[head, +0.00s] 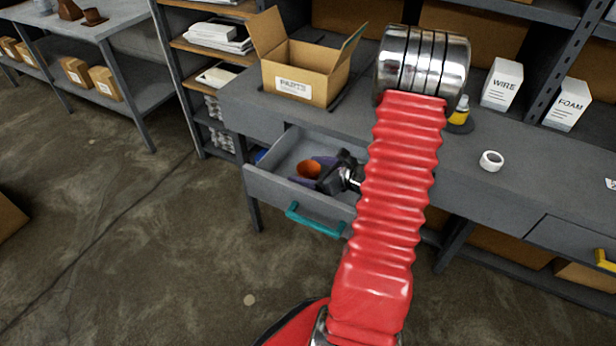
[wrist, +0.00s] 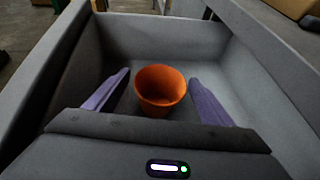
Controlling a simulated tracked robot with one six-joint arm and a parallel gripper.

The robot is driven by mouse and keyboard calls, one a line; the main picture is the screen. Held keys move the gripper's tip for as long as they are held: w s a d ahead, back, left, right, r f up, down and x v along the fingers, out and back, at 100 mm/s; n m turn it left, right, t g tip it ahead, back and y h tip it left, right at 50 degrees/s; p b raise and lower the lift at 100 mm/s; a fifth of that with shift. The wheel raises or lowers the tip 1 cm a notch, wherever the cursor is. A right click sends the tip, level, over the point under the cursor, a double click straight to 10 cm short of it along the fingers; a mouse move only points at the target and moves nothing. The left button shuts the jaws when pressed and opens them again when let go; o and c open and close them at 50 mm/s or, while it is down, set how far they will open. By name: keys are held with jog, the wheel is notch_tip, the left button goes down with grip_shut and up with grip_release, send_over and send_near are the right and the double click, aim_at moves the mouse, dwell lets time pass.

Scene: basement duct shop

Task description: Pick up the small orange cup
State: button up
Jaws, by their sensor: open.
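The small orange cup (wrist: 160,88) stands upright in the open grey drawer, and its open top shows in the wrist view. In the head view the cup (head: 309,169) shows partly beside the dark gripper body. My gripper (wrist: 157,95) is open, with one purple finger on each side of the cup and a gap visible on both sides. In the head view my gripper (head: 318,170) is inside the drawer (head: 293,191), reaching in from the right. The cup's lower part shows in the wrist view; my red arm hides the drawer's right end in the head view.
The drawer walls (wrist: 67,68) rise around the gripper. A teal handle (head: 315,220) is on the drawer front. On the bench above stand an open parts box (head: 293,87), a yellow bottle (head: 459,112), a white tape roll (head: 491,161) and white boxes (head: 503,83).

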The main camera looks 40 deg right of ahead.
jog(key=shift+c, duration=0.6)
jog(key=c, duration=0.9)
